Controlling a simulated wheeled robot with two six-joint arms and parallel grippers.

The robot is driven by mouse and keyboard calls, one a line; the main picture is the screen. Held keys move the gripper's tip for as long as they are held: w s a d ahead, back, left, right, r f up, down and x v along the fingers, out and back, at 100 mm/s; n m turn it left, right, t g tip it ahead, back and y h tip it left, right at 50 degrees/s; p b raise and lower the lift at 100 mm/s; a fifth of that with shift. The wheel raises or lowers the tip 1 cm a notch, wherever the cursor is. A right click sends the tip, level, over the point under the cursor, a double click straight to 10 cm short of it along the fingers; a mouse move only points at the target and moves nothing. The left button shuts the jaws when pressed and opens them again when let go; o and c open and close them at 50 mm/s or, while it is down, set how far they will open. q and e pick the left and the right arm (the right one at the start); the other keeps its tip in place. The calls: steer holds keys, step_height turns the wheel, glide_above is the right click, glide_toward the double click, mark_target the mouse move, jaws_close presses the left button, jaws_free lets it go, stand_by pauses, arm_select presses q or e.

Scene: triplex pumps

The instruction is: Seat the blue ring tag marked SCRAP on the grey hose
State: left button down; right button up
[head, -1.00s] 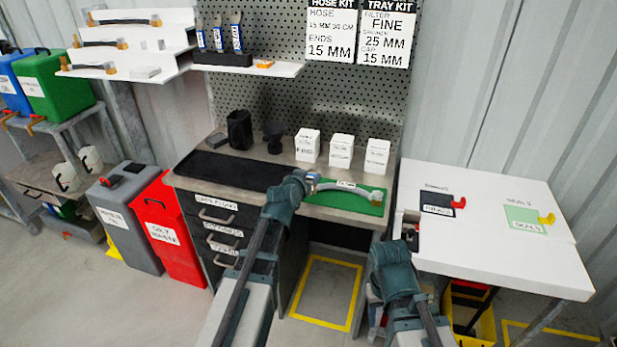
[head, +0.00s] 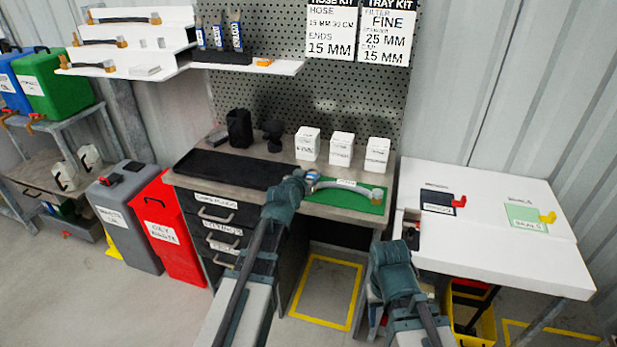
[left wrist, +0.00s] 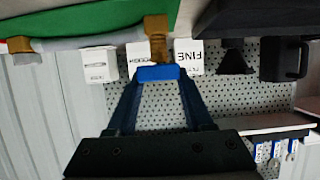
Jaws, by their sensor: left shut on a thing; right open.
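The grey hose (head: 345,186) lies curved on the green mat (head: 328,201) on the workbench, with a brass end at its right. My left gripper (head: 309,178) is at the hose's left end. In the left wrist view my left gripper (left wrist: 158,76) is shut on the blue ring tag (left wrist: 158,73). The hose's brass end (left wrist: 156,42) points at the tag and meets its edge in the picture; I cannot tell whether the ring is around it. The tag's marking is not readable. My right gripper (head: 411,237) is open and empty, low between bench and white table.
White boxes (head: 341,150) stand behind the mat. A black tray (head: 235,167) lies to the left on the bench. A white table (head: 480,245) with labelled pads stands at the right. More blue tags (head: 236,36) hang by the upper shelf.

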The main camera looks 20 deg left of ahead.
arm_select(q)
steer(key=shift+f+b, duration=1.75)
steer(key=shift+f, duration=0.15)
arm_select(e)
steer(key=shift+f, duration=1.85)
arm_select(q)
steer(key=shift+c, duration=1)
jaws_free()
steer(key=shift+s+r, duration=0.1)
arm_select(e)
steer(key=shift+r, duration=0.1)
